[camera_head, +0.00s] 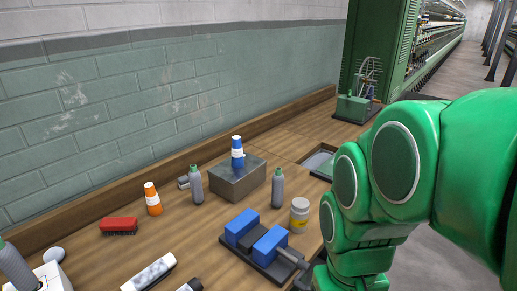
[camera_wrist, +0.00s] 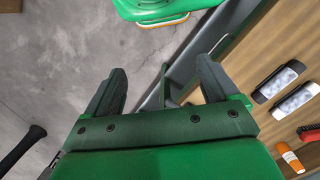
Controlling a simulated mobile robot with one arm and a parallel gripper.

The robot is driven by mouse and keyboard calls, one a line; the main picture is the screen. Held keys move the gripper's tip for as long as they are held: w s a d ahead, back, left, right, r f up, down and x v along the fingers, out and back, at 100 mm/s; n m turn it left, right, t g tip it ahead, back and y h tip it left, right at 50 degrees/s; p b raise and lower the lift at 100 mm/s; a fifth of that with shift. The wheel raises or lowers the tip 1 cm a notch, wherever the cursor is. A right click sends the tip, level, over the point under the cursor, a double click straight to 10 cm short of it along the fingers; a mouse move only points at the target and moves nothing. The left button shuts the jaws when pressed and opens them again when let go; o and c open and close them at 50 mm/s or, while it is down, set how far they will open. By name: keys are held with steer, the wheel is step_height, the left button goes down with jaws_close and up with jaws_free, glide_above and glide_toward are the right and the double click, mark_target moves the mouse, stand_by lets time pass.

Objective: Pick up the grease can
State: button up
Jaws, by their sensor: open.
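The grease can seems to be the short pale can (camera_head: 299,215) with a yellow band, upright on the wooden bench in the head view, right of the blue-jawed vise. I do not see it in the wrist view. My gripper (camera_wrist: 160,78) is open, with its two dark fingers wide apart and nothing held between them. It hangs beside the bench edge, over the grey floor. The head view does not show my gripper; my green arm fills its right side.
The blue vise (camera_head: 258,242) stands close left of the can. A grey-green bottle (camera_head: 277,188) and a metal block (camera_head: 238,178) bearing a blue cone are behind it. A tray (camera_head: 318,161) is beyond.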

steer(key=w+a+r+m+y, duration=0.2)
steer(key=w+a+m+y, duration=0.1)
steer(key=w, duration=0.5)
steer(key=w+a+r+m+y, duration=0.2)
steer(key=w+a+m+y, duration=0.1)
steer(key=w, duration=0.4)
steer(key=m+t+y, duration=0.7)
steer(key=m, duration=0.9)
glide_above(302, 203)
steer(key=s+d, duration=0.2)
steer(key=d, duration=0.2)
step_height(302, 203, down, 2)
step_height(302, 203, down, 14)
steer(key=shift+s+d+r, duration=0.1)
steer(key=shift+w+x, duration=0.15)
steer(key=shift+x, duration=1.75)
steer(key=shift+w+x, duration=0.15)
steer(key=shift+x, duration=1.7)
steer(key=shift+d, duration=0.1)
